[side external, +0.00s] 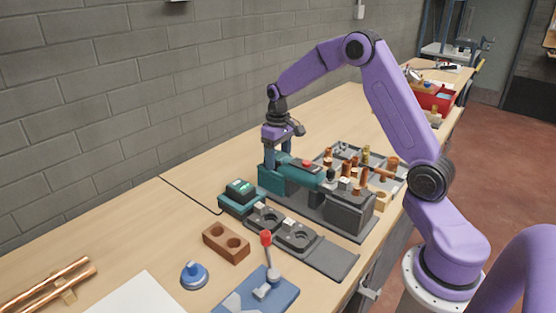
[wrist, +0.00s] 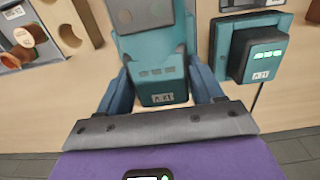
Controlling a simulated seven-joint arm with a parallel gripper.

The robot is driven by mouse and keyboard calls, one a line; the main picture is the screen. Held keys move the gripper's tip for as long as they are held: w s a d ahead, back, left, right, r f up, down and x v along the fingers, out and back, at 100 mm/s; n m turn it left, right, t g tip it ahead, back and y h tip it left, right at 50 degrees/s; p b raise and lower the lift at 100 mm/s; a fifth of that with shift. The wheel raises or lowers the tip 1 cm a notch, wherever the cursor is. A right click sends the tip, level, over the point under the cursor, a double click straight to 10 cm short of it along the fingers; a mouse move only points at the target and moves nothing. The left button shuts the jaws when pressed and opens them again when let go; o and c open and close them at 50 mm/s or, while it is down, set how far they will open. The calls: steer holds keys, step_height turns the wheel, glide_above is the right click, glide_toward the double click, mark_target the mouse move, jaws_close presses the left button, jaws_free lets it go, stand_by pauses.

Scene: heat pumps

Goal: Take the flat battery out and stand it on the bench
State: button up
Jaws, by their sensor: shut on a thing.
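The flat battery (wrist: 158,85) is a teal block with a label and unlit indicator windows. In the wrist view it sits between the blue fingers of my gripper (wrist: 160,90), which is shut on it. It also shows in the side view (side external: 270,179), at the rear end of the teal tool (side external: 312,175) with a red button. Its far end meets the tool's grey and teal body (wrist: 143,14); I cannot tell whether it is still fully seated. My gripper (side external: 277,160) points down from above.
A second battery with green lights (wrist: 264,55) stands in a charger (side external: 238,197) beside the tool. A wooden block with holes (side external: 226,243), a blue knob (side external: 194,275), a red-handled lever (side external: 266,262) and a tray of copper fittings (side external: 360,165) are nearby. Bench (side external: 140,220) at left is partly clear.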

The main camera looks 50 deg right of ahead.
mark_target(278, 154)
steer(key=shift+r, duration=0.15)
step_height(278, 154, up, 16)
steer(key=w+d+f, duration=0.1)
steer(key=d+f, duration=0.3)
steer(key=f, duration=0.2)
steer(key=w+d+f, duration=0.1)
steer(key=d+f, duration=0.3)
steer(key=f, duration=0.2)
steer(key=w+d+f, duration=0.2)
steer(key=d+f, duration=0.2)
steer(key=f, duration=0.3)
steer(key=shift+w+d, duration=0.1)
steer(key=shift+d, duration=0.15)
steer(key=shift+f, duration=2.25)
steer(key=shift+f, duration=0.1)
steer(key=o, duration=1.3)
steer(key=shift+f, duration=0.1)
